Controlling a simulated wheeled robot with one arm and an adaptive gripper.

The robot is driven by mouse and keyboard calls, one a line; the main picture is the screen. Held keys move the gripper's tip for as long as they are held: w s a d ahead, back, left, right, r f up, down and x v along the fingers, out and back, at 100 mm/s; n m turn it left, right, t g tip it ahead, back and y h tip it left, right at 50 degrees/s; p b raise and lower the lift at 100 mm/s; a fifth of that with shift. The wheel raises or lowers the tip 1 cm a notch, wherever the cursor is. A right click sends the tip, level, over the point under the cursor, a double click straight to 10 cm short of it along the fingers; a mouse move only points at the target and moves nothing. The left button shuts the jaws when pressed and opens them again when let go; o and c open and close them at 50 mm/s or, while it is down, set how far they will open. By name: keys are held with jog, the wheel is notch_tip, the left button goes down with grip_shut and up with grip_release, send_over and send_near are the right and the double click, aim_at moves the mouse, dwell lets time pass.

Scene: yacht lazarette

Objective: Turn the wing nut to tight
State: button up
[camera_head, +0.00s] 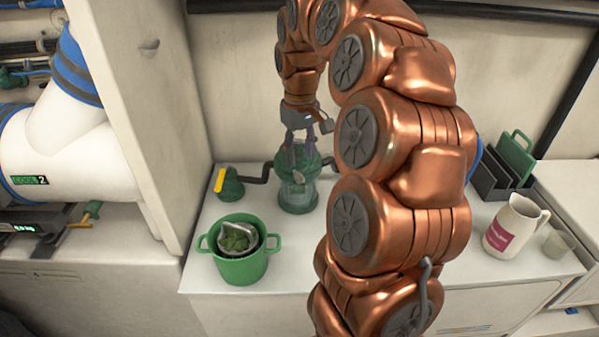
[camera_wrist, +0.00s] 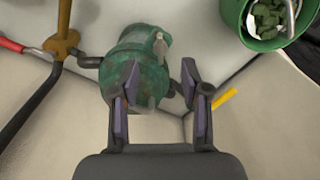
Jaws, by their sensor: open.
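My gripper (camera_head: 301,150) is above the strainer, pointing down. In the wrist view my gripper (camera_wrist: 160,70) is open, with the pale piece between its two fingers, nearer the left one. I cannot tell whether a finger touches it. The nut's turned position is not clear, and the head view does not show it distinctly.
A green pot (camera_head: 240,265) with leafy bits in a strainer cup stands front left. A yellow-handled valve (camera_head: 220,181) is left of the strainer. A brass valve (camera_wrist: 62,44) with a red handle is close by. A white pitcher (camera_head: 513,228) and a cup (camera_head: 558,243) stand right.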

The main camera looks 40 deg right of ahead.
aim_at(300, 174)
notch_tip(300, 174, down, 6)
jog(key=shift+f, duration=0.1)
dwell(0.4)
grip_shut()
